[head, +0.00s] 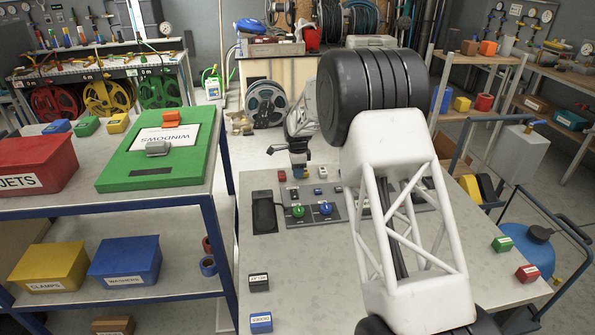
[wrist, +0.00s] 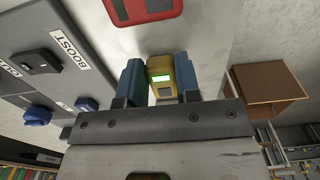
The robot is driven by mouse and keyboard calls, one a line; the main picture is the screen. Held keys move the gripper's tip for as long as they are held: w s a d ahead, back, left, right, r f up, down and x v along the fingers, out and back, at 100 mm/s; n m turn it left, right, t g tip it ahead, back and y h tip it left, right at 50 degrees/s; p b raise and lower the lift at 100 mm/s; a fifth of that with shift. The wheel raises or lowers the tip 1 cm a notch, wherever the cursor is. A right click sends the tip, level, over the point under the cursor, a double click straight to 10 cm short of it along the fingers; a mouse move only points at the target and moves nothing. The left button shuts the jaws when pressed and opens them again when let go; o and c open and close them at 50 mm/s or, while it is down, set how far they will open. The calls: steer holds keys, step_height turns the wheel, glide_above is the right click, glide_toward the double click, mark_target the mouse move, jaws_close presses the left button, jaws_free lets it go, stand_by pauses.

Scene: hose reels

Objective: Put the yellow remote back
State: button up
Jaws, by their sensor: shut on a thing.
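The yellow remote (wrist: 160,78), with a small lit green screen, is between the two blue fingers of my gripper (wrist: 160,84) in the wrist view. My gripper is shut on it. In the head view my gripper (head: 299,172) points down at the far side of the grey bench (head: 290,275), behind the control panel. The remote is too small there to make out clearly, and I cannot tell whether it touches the bench. A red remote-like item (wrist: 145,9) lies just beyond the fingertips in the wrist view; a small red item (head: 282,176) shows left of the gripper in the head view.
The control panel (head: 312,222) has a green knob (head: 298,211) and a blue knob (head: 325,208). A black item (head: 264,212) stands left of it. My arm hides the bench's middle. Small labelled blocks lie along the near edges. A shelf (head: 180,200) stands left.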

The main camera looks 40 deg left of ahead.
steer(key=shift+f, duration=0.1)
steer(key=o, duration=1)
step_height(320, 180, up, 12)
steer(key=shift+r, duration=0.15)
stand_by(0.6)
stand_by(0.4)
